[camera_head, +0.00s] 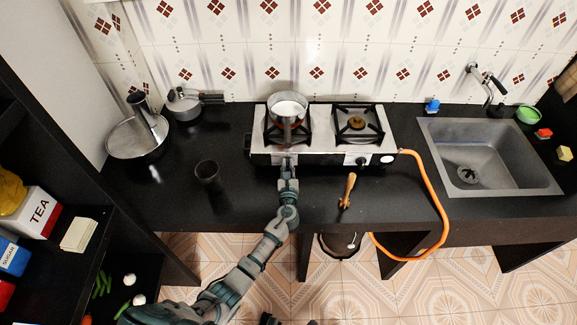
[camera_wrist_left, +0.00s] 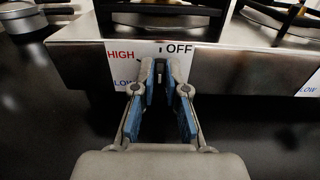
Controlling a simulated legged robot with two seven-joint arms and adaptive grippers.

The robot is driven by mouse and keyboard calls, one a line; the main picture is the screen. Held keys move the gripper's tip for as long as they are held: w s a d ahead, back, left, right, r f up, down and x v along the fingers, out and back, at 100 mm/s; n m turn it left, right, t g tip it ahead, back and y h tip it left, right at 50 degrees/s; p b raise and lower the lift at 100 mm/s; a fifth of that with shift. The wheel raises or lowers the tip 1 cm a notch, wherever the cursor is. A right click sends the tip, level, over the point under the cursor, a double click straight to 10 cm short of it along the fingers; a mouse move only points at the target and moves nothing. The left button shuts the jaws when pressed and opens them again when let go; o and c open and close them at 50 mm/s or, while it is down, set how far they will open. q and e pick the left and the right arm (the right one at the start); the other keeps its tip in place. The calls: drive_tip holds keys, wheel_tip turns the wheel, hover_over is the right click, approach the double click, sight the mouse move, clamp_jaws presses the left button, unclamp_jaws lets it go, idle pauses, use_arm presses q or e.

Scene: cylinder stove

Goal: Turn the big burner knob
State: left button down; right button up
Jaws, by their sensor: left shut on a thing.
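The gas stove (camera_head: 262,148) stands against the tiled wall, with a left and a right burner. My left gripper (camera_head: 287,163) reaches the front panel below the left burner. In the left wrist view, its fingertips (camera_wrist_left: 160,72) are close together on a dark knob (camera_wrist_left: 160,72), mostly hidden between them. The label (camera_wrist_left: 122,58) around it reads HIGH in red, OFF in black and LOW in blue. Another knob (camera_head: 362,160) sits under the right burner (camera_head: 357,123), untouched. My right gripper is out of view.
A small pan (camera_head: 288,108) sits on the left burner. An orange hose (camera_head: 436,196) runs from the stove's right side. A dark cup (camera_head: 208,176) and a wooden-handled tool (camera_head: 348,190) are on the counter. A sink (camera_head: 490,160) is at right.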

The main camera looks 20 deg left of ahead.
use_arm(q)
drive_tip(key=shift+n, duration=0.3)
drive_tip(key=shift+a+f, duration=0.1)
drive_tip(key=shift+a, duration=0.05)
drive_tip(key=shift+n+b, duration=0.4)
drive_tip(key=shift+n, duration=0.1)
drive_tip(key=shift+s+f+n+b, duration=0.1)
drive_tip(key=shift+n+b, duration=0.25)
drive_tip(key=shift+n, duration=0.45)
drive_tip(key=n+b, duration=0.1)
drive_tip(key=n, duration=0.1)
drive_tip(key=n+b, duration=0.1)
drive_tip(key=n, duration=0.1)
drive_tip(key=a+n+b, duration=0.1)
drive_tip(key=n, duration=0.1)
drive_tip(key=shift+s+f+n, duration=0.1)
drive_tip(key=shift+f+n, duration=0.25)
drive_tip(key=shift+n, duration=0.05)
drive_tip(key=shift+a+n+b, duration=0.1)
drive_tip(key=shift+n+b, duration=0.5)
drive_tip(key=shift+n, duration=0.4)
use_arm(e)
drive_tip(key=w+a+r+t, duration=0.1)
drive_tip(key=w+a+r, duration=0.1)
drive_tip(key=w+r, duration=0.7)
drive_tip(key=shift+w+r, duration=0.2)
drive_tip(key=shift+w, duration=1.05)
use_arm(q)
drive_tip(key=shift+f, duration=0.1)
